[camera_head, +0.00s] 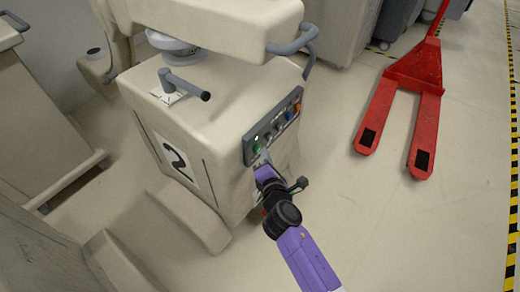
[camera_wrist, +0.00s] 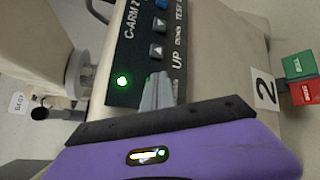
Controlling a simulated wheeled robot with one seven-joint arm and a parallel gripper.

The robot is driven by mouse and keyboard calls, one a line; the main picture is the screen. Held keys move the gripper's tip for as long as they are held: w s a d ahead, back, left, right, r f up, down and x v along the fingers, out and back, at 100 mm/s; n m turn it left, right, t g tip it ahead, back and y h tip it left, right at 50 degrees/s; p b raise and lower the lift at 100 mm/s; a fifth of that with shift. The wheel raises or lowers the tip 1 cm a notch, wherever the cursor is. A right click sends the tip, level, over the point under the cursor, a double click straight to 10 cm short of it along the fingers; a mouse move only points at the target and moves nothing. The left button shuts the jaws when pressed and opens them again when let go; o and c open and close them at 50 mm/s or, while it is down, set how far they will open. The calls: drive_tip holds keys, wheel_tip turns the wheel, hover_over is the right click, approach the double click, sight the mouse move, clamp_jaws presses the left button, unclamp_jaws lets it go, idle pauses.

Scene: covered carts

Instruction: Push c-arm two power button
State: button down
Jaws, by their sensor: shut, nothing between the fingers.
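The c-arm two (camera_head: 200,120) is a beige cart marked with a black "2". Its dark control panel (camera_head: 272,127) is on the side facing my arm and also shows in the wrist view (camera_wrist: 125,62), labelled "C-ARM 2". A lit green round button (camera_wrist: 123,81) sits at one end of the panel; its green glow also shows in the head view (camera_head: 257,149). My gripper (camera_wrist: 158,86) is shut and empty. Its fingertips are over the panel, just right of the green button in the wrist view. Contact with the panel cannot be told.
A grey lever (camera_head: 185,84) and a grey handle (camera_head: 293,42) stick out from the cart. A red pallet jack (camera_head: 408,90) stands on the floor to the right. Other beige carts stand at left. Open floor lies right of my arm.

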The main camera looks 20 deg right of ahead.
drive_tip(key=shift+s+d, duration=0.25)
drive_tip(key=shift+s, duration=0.1)
drive_tip(key=s+d+p, duration=0.2)
drive_tip(key=s+d, duration=0.1)
drive_tip(key=s, duration=0.2)
drive_tip(key=shift+d, duration=0.25)
idle(0.3)
drive_tip(key=shift+w, duration=0.1)
idle(0.3)
